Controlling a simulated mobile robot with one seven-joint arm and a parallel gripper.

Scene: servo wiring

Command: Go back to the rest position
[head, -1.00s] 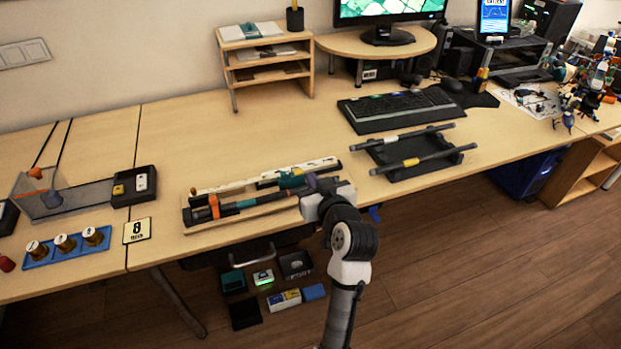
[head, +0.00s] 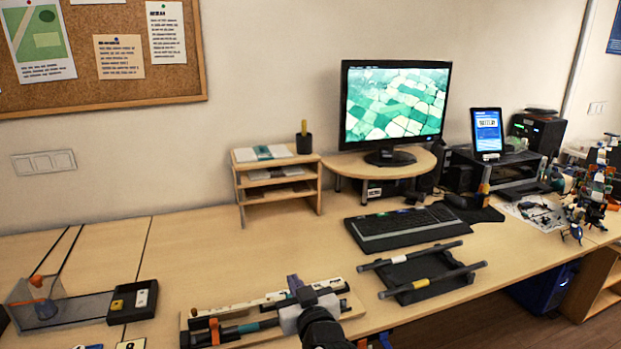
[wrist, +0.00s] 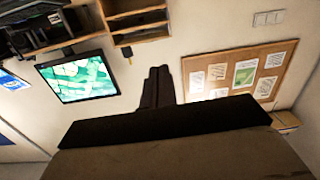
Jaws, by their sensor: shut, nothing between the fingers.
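My gripper (head: 294,283) shows at the bottom centre of the head view, in front of a wooden board with parts on it. In the wrist view its two dark fingers (wrist: 157,85) lie side by side, closed together with nothing between them. They point toward the wall, between the monitor and the corkboard. The board (head: 347,302) is partly hidden behind my gripper and wrist.
A black rack (head: 425,286) with two bars lies right of the board, with a keyboard (head: 411,228) behind it. A wooden shelf (head: 240,188) and monitor (head: 395,105) stand at the back. A small black box (head: 133,301) sits left. The table between is clear.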

